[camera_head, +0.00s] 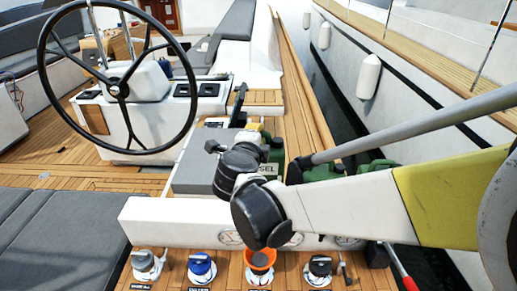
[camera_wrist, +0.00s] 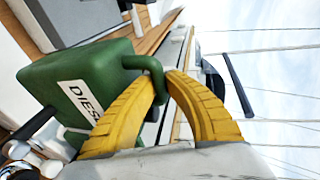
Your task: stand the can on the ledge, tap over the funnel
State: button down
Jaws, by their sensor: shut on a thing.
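A green can with a white label reading "DIES" fills the left of the wrist view (camera_wrist: 88,68). My gripper's yellow fingers (camera_wrist: 166,84) are shut on its handle at the top. In the head view the can (camera_head: 277,150) shows only in part behind my wrist, its label partly covered. A dark lever-like part, perhaps the tap (camera_wrist: 32,128), sticks out at the can's lower left. The orange funnel (camera_head: 262,258) stands in the row of deck fittings at the bottom of the head view. The white ledge (camera_head: 165,217) runs just behind it. The can's base is hidden.
Other green cans (camera_head: 376,167) stand to the right, partly behind my arm. Capped fittings (camera_head: 201,267) flank the funnel. The steering wheel (camera_head: 118,88) is at upper left and a grey cushion (camera_head: 55,235) at lower left. The ledge's left part is clear.

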notch_tip(320, 180, down, 10)
jog(key=b, duration=0.3)
jog(key=shift+r+b, duration=0.2)
jog(key=shift+b, duration=0.1)
jog(key=shift+d, duration=0.1)
jog(key=shift+f, duration=0.15)
jog(key=c, duration=1.6)
grip_release()
jog(key=shift+c, duration=0.2)
jog(key=shift+o, duration=0.7)
